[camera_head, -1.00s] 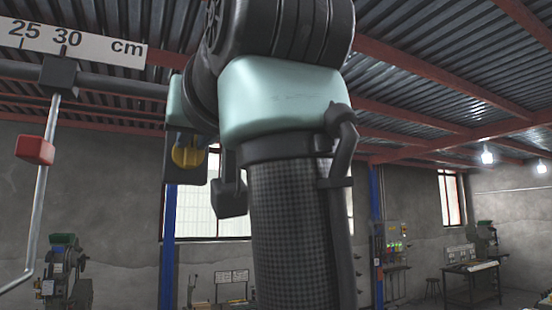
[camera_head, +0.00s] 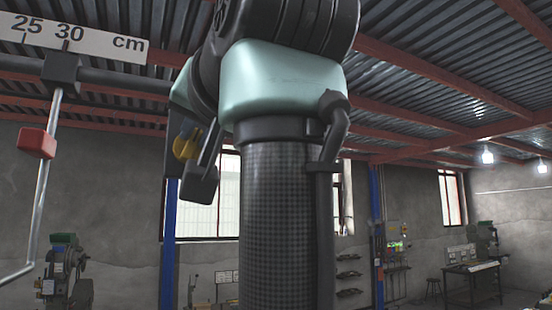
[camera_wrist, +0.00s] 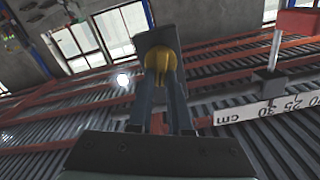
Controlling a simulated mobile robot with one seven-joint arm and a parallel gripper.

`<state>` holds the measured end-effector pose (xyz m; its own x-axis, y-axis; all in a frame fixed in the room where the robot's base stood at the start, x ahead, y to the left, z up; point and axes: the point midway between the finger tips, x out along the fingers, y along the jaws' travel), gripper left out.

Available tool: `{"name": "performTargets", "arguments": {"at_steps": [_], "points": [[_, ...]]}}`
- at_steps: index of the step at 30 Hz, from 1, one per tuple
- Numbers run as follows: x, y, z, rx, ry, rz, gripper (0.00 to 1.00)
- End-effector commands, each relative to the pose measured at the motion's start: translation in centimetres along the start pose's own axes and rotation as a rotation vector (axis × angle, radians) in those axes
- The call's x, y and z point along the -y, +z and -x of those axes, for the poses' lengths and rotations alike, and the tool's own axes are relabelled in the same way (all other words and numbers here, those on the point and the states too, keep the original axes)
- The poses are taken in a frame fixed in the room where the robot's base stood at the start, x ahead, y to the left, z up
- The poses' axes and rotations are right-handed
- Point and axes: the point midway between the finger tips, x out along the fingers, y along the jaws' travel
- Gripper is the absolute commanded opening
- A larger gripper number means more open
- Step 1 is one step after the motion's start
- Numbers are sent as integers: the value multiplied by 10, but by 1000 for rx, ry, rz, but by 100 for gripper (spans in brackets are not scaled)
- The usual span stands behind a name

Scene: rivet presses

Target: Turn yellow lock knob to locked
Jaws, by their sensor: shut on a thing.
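The yellow lock knob (camera_head: 186,143) sits on a small dark housing at the end of the horizontal bar, partly hidden by my arm in the head view. In the wrist view the knob (camera_wrist: 160,60) shows in front of the dark housing (camera_wrist: 158,38). My gripper (camera_wrist: 162,78) has its two fingers on either side of the knob and is shut on it. In the head view my arm covers much of the gripper, and its fingers are hard to make out. The knob's exact angle and any lock marking cannot be read.
A dark horizontal bar (camera_head: 120,87) runs below a white cm scale (camera_head: 90,38). A bent metal rod with a red block (camera_head: 37,143) hangs from a slider on the left. A machine (camera_head: 63,275) stands lower left. The space right of my arm is open.

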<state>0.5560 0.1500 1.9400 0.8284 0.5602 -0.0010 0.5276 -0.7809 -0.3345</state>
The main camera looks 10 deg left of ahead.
Motion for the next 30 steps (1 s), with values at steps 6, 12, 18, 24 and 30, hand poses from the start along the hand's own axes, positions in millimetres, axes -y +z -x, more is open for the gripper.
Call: {"name": "performTargets", "arguments": {"at_steps": [6,12,18,24,30], "points": [[-2,1,0,-2,-3,-208,0],[-3,2,0,-1,-4,-398,0],[-6,2,0,-2,-3,-588,0],[-7,4,0,-1,-3,-777,0],[-8,4,0,-2,-3,-953,0]]}}
